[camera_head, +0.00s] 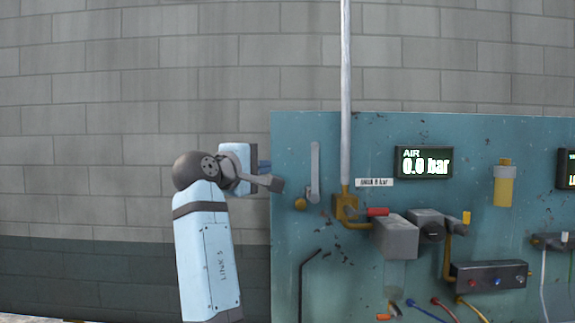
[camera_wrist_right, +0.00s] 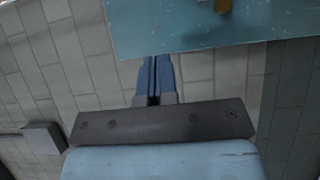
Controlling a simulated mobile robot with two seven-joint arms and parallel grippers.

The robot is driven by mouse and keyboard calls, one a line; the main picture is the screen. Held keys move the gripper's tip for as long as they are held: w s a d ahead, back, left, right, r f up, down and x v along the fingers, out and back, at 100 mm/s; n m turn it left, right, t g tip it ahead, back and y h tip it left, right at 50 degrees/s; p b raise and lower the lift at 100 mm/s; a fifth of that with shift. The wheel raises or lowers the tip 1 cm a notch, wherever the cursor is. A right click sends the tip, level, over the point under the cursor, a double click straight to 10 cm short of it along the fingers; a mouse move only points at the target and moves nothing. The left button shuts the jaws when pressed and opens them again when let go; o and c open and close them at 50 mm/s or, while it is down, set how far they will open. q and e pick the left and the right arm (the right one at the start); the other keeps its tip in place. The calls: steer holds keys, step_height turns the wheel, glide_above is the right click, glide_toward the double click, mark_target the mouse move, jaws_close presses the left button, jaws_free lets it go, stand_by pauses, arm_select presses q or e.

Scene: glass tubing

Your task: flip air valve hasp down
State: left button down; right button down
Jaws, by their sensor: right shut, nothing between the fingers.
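A grey upright bar (camera_head: 315,170), which may be the hasp, is on the left part of the teal panel (camera_head: 385,135). A small brass piece (camera_head: 300,203) sits at its lower left. To the right, a brass valve fitting (camera_head: 346,205) stands at the foot of a pale vertical pipe, with a red handle (camera_head: 378,211) beside it. My right gripper (camera_head: 265,166) is at the panel's left edge, left of the grey bar and apart from it. In the right wrist view its blue fingers (camera_wrist_right: 154,76) are together and empty. My left gripper is not in view.
The AIR display (camera_head: 424,162) reads 0.0 bar. Grey boxes (camera_head: 395,238) and a black control box (camera_head: 488,276) stick out from the panel at right. A dark bent rod (camera_head: 303,280) is low on the left. The block wall (camera_head: 100,120) left of the panel is bare.

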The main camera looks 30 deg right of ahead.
mark_target(314, 173)
arm_select(q)
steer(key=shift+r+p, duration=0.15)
steer(key=shift+p, duration=0.25)
arm_select(e)
steer(key=s+d+x, duration=0.1)
steer(key=s+x, duration=0.1)
steer(key=x, duration=1)
steer(key=shift+s+d, duration=0.2)
steer(key=shift+d, duration=0.05)
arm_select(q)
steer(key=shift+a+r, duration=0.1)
